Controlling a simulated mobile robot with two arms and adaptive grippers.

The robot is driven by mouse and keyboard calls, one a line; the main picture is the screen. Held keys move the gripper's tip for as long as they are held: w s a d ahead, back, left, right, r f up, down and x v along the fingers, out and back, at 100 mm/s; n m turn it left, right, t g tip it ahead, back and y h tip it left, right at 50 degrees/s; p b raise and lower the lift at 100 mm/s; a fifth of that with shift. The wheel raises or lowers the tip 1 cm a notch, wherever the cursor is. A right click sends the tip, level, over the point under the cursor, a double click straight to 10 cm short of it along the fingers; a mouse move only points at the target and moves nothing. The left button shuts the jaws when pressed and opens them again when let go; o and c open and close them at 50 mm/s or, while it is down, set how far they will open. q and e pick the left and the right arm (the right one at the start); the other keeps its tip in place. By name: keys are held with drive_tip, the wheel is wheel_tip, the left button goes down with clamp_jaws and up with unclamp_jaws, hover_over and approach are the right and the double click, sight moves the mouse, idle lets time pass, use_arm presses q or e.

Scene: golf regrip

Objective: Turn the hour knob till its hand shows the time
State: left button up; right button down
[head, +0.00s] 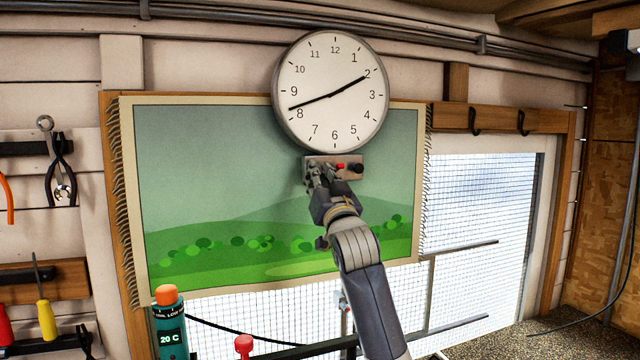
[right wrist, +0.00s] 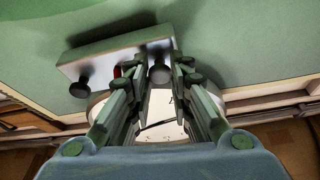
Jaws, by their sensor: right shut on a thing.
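My right gripper (head: 316,172) is at the box's left end. In the right wrist view my right gripper (right wrist: 160,75) has its fingers on both sides of a grey knob (right wrist: 159,73). The other knob (right wrist: 79,88) is free. My left gripper is not visible.
A green landscape hanging (head: 200,180) covers the wall behind the box. Tools hang at left, including pliers (head: 62,180) and a yellow screwdriver (head: 46,320). A teal bottle (head: 170,325) showing 20 C stands at the lower left. A mesh window (head: 480,220) is at right.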

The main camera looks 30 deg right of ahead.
drive_tip(key=m+g+h+b, duration=0.1)
drive_tip(key=m, duration=0.2)
drive_tip(key=shift+a+m+h, duration=0.1)
drive_tip(key=shift+m+h, duration=0.2)
drive_tip(key=shift+m, duration=0.1)
drive_tip(key=shift+r, duration=0.1)
drive_tip(key=c, duration=1.4)
unclamp_jaws()
